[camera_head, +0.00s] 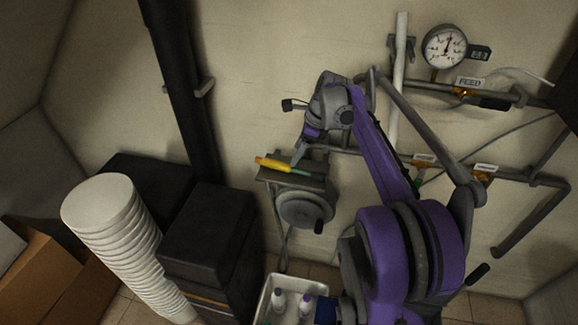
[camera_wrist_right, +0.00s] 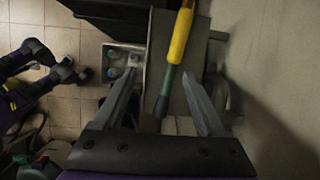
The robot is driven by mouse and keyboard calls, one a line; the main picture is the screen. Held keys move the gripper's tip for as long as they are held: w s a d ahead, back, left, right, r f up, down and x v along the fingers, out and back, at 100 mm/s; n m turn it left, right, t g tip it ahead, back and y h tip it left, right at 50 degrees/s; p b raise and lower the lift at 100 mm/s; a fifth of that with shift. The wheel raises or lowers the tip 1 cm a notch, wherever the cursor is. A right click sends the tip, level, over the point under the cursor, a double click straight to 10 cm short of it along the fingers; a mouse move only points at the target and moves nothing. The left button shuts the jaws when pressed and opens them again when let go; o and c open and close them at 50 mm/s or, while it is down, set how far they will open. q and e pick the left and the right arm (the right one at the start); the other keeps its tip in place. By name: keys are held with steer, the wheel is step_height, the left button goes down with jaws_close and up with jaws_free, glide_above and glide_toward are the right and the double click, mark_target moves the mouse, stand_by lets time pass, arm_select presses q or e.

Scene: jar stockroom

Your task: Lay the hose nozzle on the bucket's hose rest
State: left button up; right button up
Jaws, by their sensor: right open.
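A slim yellow-and-green tool (camera_head: 272,163), which may be the hose nozzle, lies on a small grey wall shelf (camera_head: 310,184). In the right wrist view the tool (camera_wrist_right: 181,36) runs lengthwise, its green end between my fingers. My right gripper (camera_head: 299,153) is at the shelf, just above the tool. In the wrist view the right gripper (camera_wrist_right: 160,76) is open, with a finger on either side of the tool and no clear contact. I cannot make out the bucket's hose rest.
A round grey wheel (camera_head: 304,209) hangs under the shelf. A pale tray (camera_head: 266,300) with bottles stands below. A tall stack of white tubs (camera_head: 105,215) and black boxes (camera_head: 205,228) stand left. Pipes, a gauge (camera_head: 444,46) and valves line the wall at right.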

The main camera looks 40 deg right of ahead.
steer(key=d+m, duration=0.2)
steer(key=d, duration=0.1)
glide_above(297, 170)
step_height(297, 170, down, 4)
steer(key=shift+f, duration=0.1)
steer(key=x, duration=0.5)
steer(key=shift+w+d+f, duration=0.2)
steer(key=shift+w+f, duration=0.15)
steer(key=shift+w, duration=0.05)
jaws_close()
